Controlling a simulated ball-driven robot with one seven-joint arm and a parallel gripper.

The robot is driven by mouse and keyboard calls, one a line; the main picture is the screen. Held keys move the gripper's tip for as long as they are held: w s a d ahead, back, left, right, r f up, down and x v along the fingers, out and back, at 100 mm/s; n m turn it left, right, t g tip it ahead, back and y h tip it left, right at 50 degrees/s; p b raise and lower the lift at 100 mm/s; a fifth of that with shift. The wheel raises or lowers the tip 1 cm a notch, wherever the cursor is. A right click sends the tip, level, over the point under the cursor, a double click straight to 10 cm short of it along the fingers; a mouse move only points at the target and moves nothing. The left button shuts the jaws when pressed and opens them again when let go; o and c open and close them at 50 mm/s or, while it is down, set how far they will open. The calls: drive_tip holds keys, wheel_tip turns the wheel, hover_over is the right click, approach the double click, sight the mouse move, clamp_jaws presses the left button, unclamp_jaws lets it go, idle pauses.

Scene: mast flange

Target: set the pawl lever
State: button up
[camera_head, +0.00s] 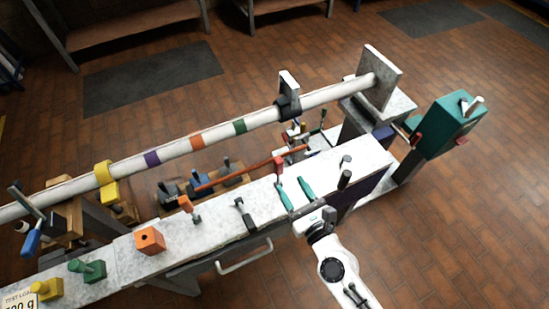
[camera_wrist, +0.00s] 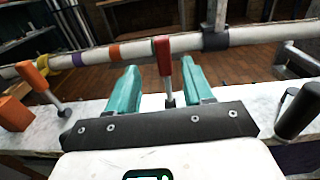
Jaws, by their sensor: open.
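A lever with a red handle (camera_head: 278,165) stands upright on the white bench top. No label shows, so I cannot confirm that it is the pawl lever. My gripper (camera_head: 289,182) is open, with its two teal fingers reaching over the bench. In the wrist view, the red-handled lever (camera_wrist: 165,57) stands between the fingers of my gripper (camera_wrist: 160,77), with gaps on both sides. Its grey lower shaft runs down behind the dark palm edge, which hides its base.
A tilted orange-handled lever (camera_head: 186,203) and an orange block (camera_head: 150,240) are left along the bench (camera_head: 120,262). A dark-handled lever (camera_head: 244,215) is nearer, and a black post (camera_head: 345,179) stands right. A white banded pole (camera_head: 180,147) runs behind.

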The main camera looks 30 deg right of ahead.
sight(276, 158)
drive_tip(key=shift+m, duration=0.3)
drive_tip(key=w+p, duration=0.2)
drive_tip(key=w, duration=0.8)
drive_tip(key=shift+w+d, duration=0.15)
drive_tip(key=shift+w, duration=0.25)
drive_tip(key=shift+c, duration=0.4)
clamp_jaws()
